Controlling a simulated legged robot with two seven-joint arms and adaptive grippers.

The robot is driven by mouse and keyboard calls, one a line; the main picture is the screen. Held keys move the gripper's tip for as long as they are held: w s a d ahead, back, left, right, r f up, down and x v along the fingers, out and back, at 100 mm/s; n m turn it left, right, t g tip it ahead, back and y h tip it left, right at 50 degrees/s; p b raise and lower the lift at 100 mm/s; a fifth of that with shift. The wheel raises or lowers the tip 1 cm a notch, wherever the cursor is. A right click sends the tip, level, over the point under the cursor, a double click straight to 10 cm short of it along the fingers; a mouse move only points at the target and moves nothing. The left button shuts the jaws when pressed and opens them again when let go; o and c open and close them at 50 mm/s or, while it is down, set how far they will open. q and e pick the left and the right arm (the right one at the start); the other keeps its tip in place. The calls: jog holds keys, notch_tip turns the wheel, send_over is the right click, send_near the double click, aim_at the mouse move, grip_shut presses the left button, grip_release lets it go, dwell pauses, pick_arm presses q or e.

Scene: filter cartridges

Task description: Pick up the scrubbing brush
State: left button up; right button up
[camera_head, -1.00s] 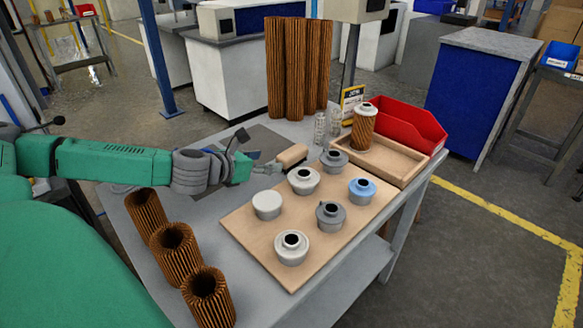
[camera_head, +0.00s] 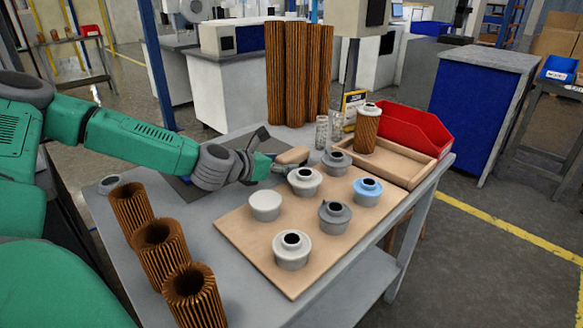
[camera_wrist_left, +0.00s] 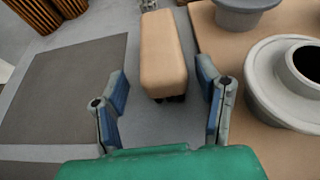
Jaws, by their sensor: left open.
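The scrubbing brush (camera_head: 293,155) is a tan wooden block with dark bristles under it. It lies on the grey table beside the far left edge of the tan board. In the left wrist view the brush (camera_wrist_left: 163,50) points away from me, its near end in line with the gap between the fingers. My left gripper (camera_head: 277,166) is open, its blue-padded fingers (camera_wrist_left: 162,85) to either side of the brush's near end, with a gap visible on both sides. I cannot tell its exact height over the brush. My right gripper is in no view.
The tan board (camera_head: 280,273) holds several grey, white and blue caps, close to the right finger. A dark mat (camera_wrist_left: 65,85) lies to the left. Pleated brown filters (camera_head: 192,295) stand at the front left. A wooden tray (camera_head: 407,170) and red bin (camera_head: 415,130) are at right.

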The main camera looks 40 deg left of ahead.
pick_arm(q)
jog(key=shift+d+r, duration=0.2)
jog(key=shift+d, duration=0.05)
jog(key=c, duration=0.5)
grip_shut()
jog(key=shift+a, duration=0.1)
